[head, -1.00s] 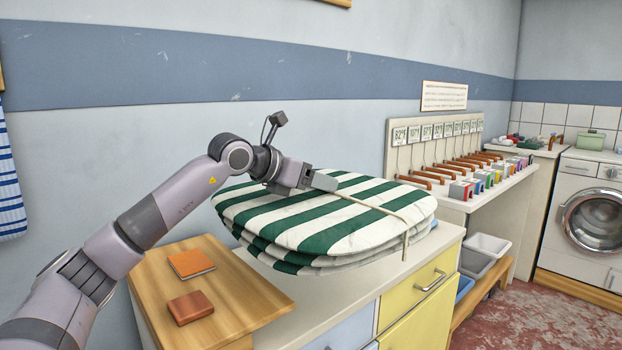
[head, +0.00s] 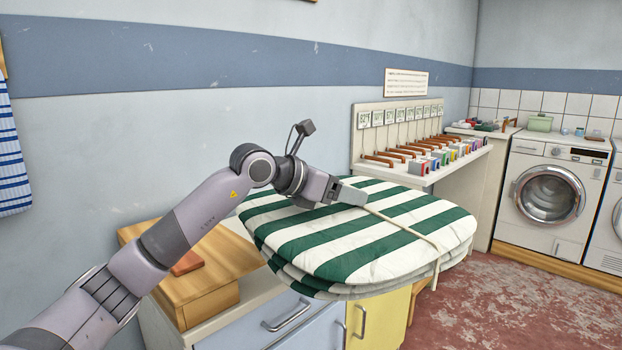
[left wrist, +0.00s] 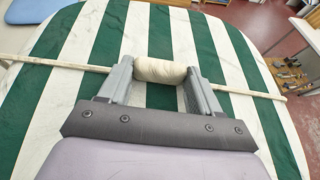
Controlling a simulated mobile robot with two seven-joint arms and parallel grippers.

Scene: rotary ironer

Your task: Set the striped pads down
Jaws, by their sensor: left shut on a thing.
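The striped pads (head: 350,262) are a round stack in green and white, tied across with a pale cord (head: 412,229). My left gripper (head: 358,196) is over the top of the stack. In the left wrist view its two fingers (left wrist: 158,72) are shut on a cream padded roll at the middle of the cord. The pads fill most of that view beneath the fingers. In the head view the stack sits out past the counter's front edge, hiding part of the counter, and looks held up by the cord. Its underside is hidden. My right gripper is not in view.
The counter (head: 225,328) has blue drawers and a yellow door (head: 372,316). A wooden board with a reddish block (head: 187,263) stands on its left part. Behind is a shelf with hanging tags (head: 391,117) and coloured blocks. Open red floor (head: 500,300) lies right, before a washing machine (head: 548,193).

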